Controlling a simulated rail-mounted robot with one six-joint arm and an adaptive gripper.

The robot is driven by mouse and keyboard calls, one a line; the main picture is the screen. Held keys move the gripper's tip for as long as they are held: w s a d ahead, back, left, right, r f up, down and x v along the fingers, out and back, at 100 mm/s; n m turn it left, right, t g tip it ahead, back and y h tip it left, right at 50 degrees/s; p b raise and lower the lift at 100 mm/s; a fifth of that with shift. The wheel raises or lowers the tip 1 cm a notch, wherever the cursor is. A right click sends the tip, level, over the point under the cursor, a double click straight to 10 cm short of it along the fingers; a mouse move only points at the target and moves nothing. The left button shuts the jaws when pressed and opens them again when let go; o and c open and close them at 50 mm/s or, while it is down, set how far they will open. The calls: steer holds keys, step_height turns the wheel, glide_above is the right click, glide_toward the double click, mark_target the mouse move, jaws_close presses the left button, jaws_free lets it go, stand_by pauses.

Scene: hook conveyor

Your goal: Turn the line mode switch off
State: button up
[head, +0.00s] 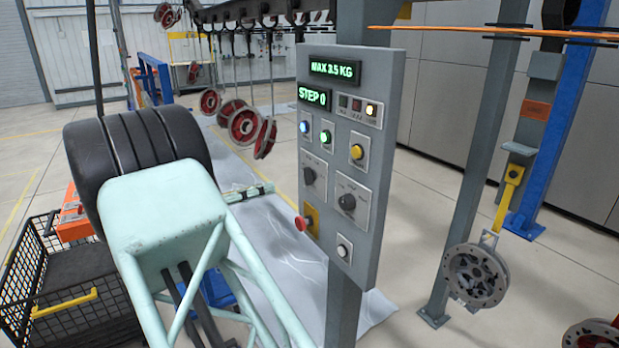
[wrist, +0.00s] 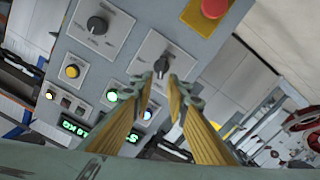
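Two black rotary switches sit on the grey control panel (head: 385,100): a left one (head: 309,175) and a right one (head: 347,202). Their labels are too small to read, so I cannot tell which is the line mode switch. The wrist view shows the panel roughly upside down, with the left switch (wrist: 160,67) ahead of my fingertips and the right switch (wrist: 97,25) farther off. My gripper (wrist: 162,80) is open, its two yellow fingers apart and empty, pointing at the left switch. I cannot tell whether they touch it. In the head view my arm hides most of the gripper.
Lit buttons and a yellow button (head: 357,152) sit above the switches. Red wheels (head: 243,125) hang behind; a grey wheel (head: 475,278) hangs right.

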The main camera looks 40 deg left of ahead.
mark_target(305, 178)
steer(key=shift+s+a+f, duration=0.1)
steer(key=shift+a, duration=0.1)
stand_by(0.4)
steer(key=shift+x, duration=6.9)
jaws_close()
